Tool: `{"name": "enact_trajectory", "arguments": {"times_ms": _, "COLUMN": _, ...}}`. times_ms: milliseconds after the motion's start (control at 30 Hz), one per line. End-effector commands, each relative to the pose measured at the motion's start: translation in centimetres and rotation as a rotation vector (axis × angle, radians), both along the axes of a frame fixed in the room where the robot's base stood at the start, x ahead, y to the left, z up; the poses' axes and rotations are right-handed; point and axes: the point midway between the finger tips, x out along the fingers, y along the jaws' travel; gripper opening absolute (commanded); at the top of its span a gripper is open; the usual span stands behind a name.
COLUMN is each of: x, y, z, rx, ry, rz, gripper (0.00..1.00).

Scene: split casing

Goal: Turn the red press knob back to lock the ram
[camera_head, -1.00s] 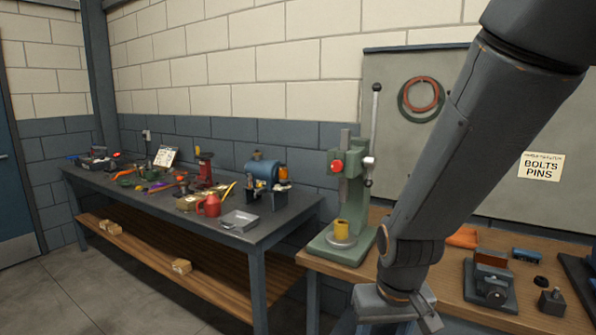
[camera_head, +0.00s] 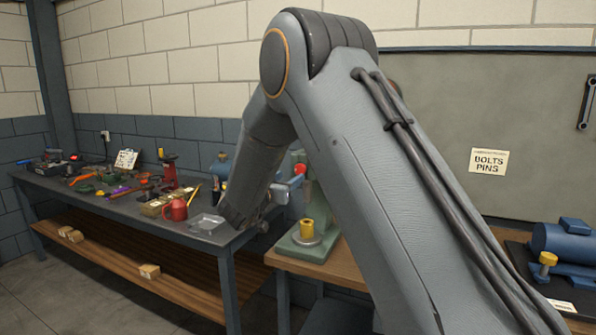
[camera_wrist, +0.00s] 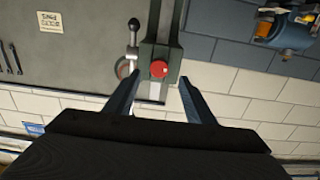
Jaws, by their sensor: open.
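The red press knob (camera_head: 300,169) shows just past my gripper (camera_head: 286,190) in the head view, on the front of the green press (camera_head: 320,205). My arm hides much of the press column. In the wrist view the round red knob (camera_wrist: 158,69) sits on the dark press head, in line with the gap between the fingers of my gripper (camera_wrist: 159,78). The fingers are open and spread wider than the knob. I cannot tell how far their tips are from it. A lever with a ball end (camera_wrist: 134,25) is beside the column.
A yellow cylinder (camera_head: 306,229) stands on the press base. The left bench holds a red can (camera_head: 175,210), a grey tray (camera_head: 207,223) and several tools. A blue machine (camera_head: 565,245) is at the right. The notice board (camera_head: 450,110) is behind the press.

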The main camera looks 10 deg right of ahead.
Motion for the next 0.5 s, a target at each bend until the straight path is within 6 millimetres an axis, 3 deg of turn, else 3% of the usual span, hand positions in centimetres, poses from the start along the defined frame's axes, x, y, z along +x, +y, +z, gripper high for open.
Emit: {"name": "enact_trajectory", "arguments": {"times_ms": 500, "x": 5.4, "y": -4.1, "z": 0.1, "rx": -0.001, "ry": -0.002, "rz": -0.004, "gripper": 0.49}}
